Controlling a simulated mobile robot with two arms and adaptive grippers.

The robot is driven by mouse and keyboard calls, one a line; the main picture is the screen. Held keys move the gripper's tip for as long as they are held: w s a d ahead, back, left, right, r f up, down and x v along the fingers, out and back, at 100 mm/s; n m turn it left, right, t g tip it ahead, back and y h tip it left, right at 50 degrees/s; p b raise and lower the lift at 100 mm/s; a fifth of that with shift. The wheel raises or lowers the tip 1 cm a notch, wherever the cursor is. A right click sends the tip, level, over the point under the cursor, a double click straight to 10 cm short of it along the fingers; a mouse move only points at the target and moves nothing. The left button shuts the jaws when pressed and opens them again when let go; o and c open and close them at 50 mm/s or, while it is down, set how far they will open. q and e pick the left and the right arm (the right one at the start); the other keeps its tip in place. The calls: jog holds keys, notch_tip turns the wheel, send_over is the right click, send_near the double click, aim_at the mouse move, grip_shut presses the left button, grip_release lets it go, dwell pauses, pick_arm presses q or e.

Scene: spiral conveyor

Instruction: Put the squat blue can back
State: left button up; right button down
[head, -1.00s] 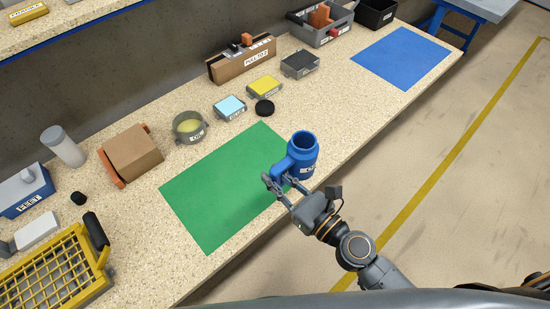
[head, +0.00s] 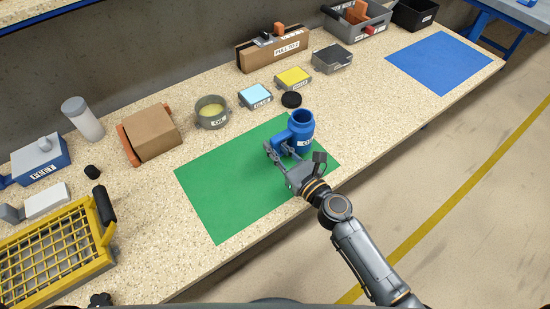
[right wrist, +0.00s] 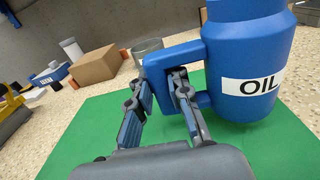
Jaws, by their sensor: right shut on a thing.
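The squat blue can (head: 302,134) has an open round top, a side handle and a white label that reads OIL in the right wrist view (right wrist: 245,60). It is upright, over the back right part of the green mat (head: 225,190). I cannot tell whether its base touches the mat. My right gripper (head: 279,151) is shut on the can's handle, with one finger on the outer side and one inside the handle loop in the right wrist view (right wrist: 163,92). My left gripper is not in view.
Behind the mat stand a round grey pot (head: 211,113), a light blue box (head: 255,97), a yellow box (head: 293,78) and a black disc (head: 291,99). A brown box (head: 152,135) and yellow rack (head: 50,250) are left. A blue mat (head: 440,62) lies clear at right.

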jog(key=shift+w+a+f, duration=0.1)
jog(key=shift+w+f, duration=0.15)
jog(key=shift+f, duration=0.1)
jog(key=f+b, duration=0.2)
jog(key=f, duration=0.1)
jog(key=shift+w+a, duration=0.1)
jog(key=shift+w, duration=0.1)
jog(key=shift+b, duration=0.3)
jog(key=c, duration=1.3)
grip_release()
jog(key=shift+f, duration=0.2)
